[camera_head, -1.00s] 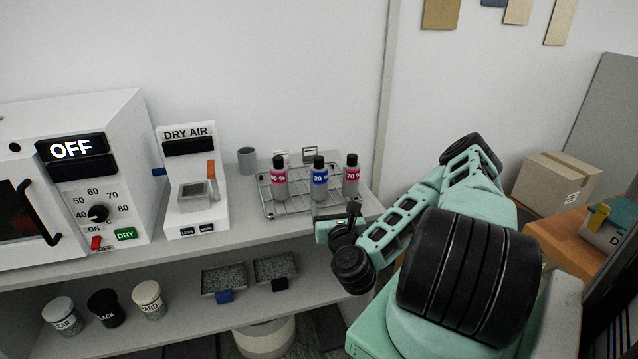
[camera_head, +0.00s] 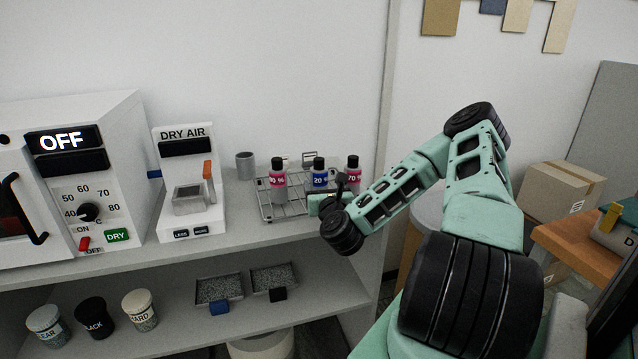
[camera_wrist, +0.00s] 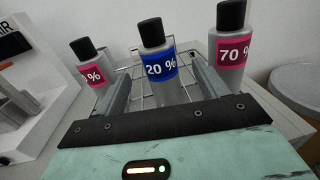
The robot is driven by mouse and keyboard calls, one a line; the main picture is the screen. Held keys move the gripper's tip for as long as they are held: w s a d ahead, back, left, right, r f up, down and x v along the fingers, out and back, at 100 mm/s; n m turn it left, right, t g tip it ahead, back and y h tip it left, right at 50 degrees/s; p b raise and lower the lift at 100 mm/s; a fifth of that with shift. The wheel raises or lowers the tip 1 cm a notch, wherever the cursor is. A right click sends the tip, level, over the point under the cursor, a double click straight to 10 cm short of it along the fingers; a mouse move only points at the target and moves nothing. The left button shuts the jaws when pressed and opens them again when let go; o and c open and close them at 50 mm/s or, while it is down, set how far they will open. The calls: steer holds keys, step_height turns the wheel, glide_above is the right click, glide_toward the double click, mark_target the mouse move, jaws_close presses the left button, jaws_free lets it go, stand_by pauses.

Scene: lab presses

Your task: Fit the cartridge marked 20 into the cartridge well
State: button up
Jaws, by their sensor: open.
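The cartridge marked 20 % (camera_head: 319,174) is a grey bottle with a black cap and blue label, upright on the wire rack, its lower part hidden by my arm. In the wrist view the same cartridge (camera_wrist: 158,66) stands ahead, between the two finger lines. My gripper (camera_wrist: 161,76) is open, a finger on each side of it; I cannot tell whether they touch it. In the head view my gripper (camera_head: 324,200) is at the rack's front. The DRY AIR unit (camera_head: 187,150) has a square, grey-rimmed opening (camera_head: 190,199), which looks like the cartridge well.
Two pink-labelled bottles flank it closely: one partly readable (camera_head: 278,181) on the left, 70 % (camera_head: 352,171) on the right. The wire rack (camera_head: 268,209) sits on the shelf top (camera_head: 250,236). A grey cup (camera_head: 245,161) stands behind. An oven reading OFF (camera_head: 75,175) is at far left.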

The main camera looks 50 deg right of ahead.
mark_target(321, 179)
steer(key=p+x, duration=0.1)
steer(key=x, duration=0.2)
steer(key=shift+w+d+r, duration=0.15)
steer(key=shift+w, duration=0.25)
steer(key=shift+w+d, duration=0.3)
steer(key=shift+w, duration=0.05)
steer(key=c, duration=1.2)
